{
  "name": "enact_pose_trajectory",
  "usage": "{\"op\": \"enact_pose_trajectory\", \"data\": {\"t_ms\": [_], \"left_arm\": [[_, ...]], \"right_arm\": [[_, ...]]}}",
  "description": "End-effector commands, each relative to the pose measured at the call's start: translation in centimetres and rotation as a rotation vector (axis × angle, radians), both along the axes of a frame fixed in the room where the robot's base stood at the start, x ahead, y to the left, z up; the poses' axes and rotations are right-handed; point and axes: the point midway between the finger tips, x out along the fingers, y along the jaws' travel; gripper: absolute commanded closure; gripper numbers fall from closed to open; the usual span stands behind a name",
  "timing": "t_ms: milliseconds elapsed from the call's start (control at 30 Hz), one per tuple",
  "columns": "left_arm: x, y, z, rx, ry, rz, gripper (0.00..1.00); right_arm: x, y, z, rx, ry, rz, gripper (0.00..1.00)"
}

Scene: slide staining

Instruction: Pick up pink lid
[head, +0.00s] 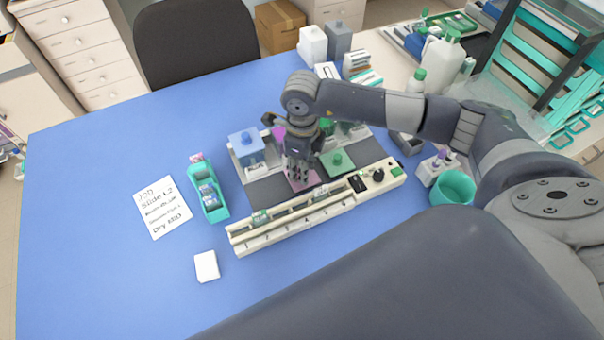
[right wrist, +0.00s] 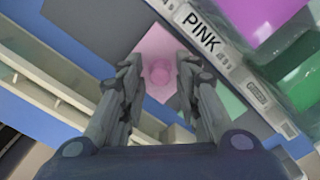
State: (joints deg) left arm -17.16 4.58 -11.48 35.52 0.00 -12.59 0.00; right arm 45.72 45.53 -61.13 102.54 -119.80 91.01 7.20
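The pink lid (right wrist: 154,48) is a flat square with a round knob. It lies on a dark grey mat (right wrist: 85,20) in front of the rack with the PINK label (right wrist: 203,34). In the head view the pink lid (head: 304,184) is partly hidden under my right gripper (head: 297,178). In the right wrist view my right gripper (right wrist: 158,66) is open, with its two fingers apart on either side of the lid's knob. I cannot tell whether the fingers touch the lid. My left gripper is not in view.
A green lid (head: 337,161) lies just right of the pink one. A blue-lidded jar (head: 247,147) stands to the left. A long cream slide rail (head: 290,221) runs in front. A teal cup (head: 453,188) stands at right. The blue table is clear at far left.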

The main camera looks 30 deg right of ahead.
Motion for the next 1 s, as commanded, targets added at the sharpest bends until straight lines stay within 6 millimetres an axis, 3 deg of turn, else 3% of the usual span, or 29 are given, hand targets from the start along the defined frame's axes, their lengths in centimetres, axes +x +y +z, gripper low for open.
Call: {"op": "enact_pose_trajectory", "data": {"t_ms": [33, 100, 500, 1000], "left_arm": [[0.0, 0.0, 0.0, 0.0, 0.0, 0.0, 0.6], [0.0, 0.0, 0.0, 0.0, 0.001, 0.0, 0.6], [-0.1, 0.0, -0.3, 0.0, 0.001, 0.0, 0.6], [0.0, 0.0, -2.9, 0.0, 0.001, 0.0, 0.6]], "right_arm": [[0.0, 0.0, 0.0, 0.0, 0.0, 0.0, 0.89], [0.0, 0.0, 0.0, 0.0, 0.0, 0.0, 1.0], [0.1, 0.0, 0.6, 0.001, -0.003, 0.0, 1.0], [0.3, 0.0, 9.2, 0.001, -0.004, -0.001, 1.0]]}}
